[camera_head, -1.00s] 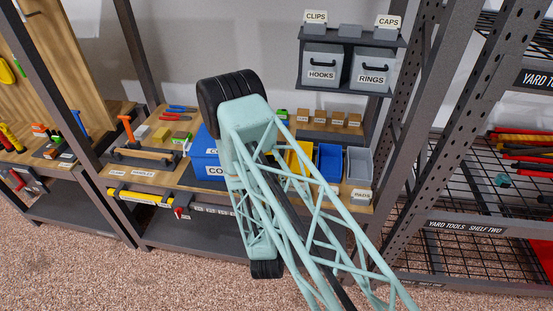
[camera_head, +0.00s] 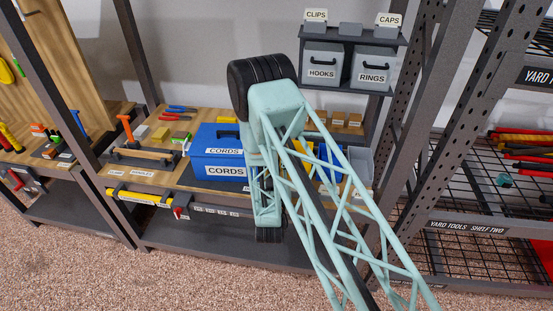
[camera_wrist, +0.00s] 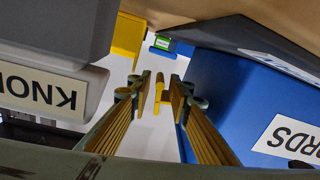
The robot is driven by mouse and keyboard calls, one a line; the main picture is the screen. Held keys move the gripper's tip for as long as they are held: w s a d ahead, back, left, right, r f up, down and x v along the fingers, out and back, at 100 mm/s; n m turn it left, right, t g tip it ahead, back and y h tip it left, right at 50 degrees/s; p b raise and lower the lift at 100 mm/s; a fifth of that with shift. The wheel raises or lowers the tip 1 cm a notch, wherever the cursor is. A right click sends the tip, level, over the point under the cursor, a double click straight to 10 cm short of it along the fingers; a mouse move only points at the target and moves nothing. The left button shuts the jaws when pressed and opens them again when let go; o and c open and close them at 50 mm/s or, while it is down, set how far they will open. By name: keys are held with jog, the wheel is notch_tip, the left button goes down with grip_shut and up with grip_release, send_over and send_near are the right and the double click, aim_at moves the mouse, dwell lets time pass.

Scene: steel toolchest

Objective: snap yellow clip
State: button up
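In the wrist view a small yellow clip (camera_wrist: 159,90) stands out against a pale surface, between the tips of my gripper (camera_wrist: 160,92). The fingers, with ribbed tan pads, are apart on either side of it. The right finger looks very near the clip; I cannot tell whether it touches. In the head view my own arm hides the gripper and the clip.
The blue CORDS box (camera_head: 205,165) is close on the right in the wrist view (camera_wrist: 235,95). A grey bin (camera_wrist: 75,25) with a knob label is close on the left. A yellow bin (camera_wrist: 127,38) and a green-and-blue item (camera_wrist: 165,44) lie beyond.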

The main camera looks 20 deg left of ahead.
jog(key=shift+w, duration=0.2)
jog(key=shift+c, duration=0.2)
grip_shut()
jog(key=shift+r+n, duration=0.2)
jog(key=shift+n, duration=0.1)
jog(key=shift+w+d+r+n+b, duration=0.1)
jog(key=shift+r+n+b, duration=0.3)
jog(key=shift+n, duration=0.45)
jog(key=shift+d+r+n+b, duration=0.1)
jog(key=shift+r+n+b, duration=0.1)
jog(key=shift+r+n, duration=0.5)
jog(key=n, duration=0.2)
jog(key=r+n, duration=0.1)
jog(key=n, duration=0.1)
jog(key=shift+a+r+b, duration=0.1)
jog(key=shift+r+b, duration=0.2)
jog(key=shift+b, duration=0.1)
jog(key=r+n, duration=0.1)
jog(key=n, duration=0.1)
jog(key=a+r+n, duration=0.1)
jog(key=n, duration=0.1)
jog(key=shift+s+r+b, duration=0.1)
jog(key=shift+s+b, duration=0.1)
jog(key=shift+b, duration=0.1)
jog(key=shift+s+a+r+n, duration=0.1)
jog(key=shift+a+r+n, duration=0.3)
jog(key=shift+n, duration=0.7)
jog(key=shift+s+a+r+n, duration=0.1)
jog(key=shift+a+r+n, duration=0.25)
jog(key=shift+n, duration=0.7)
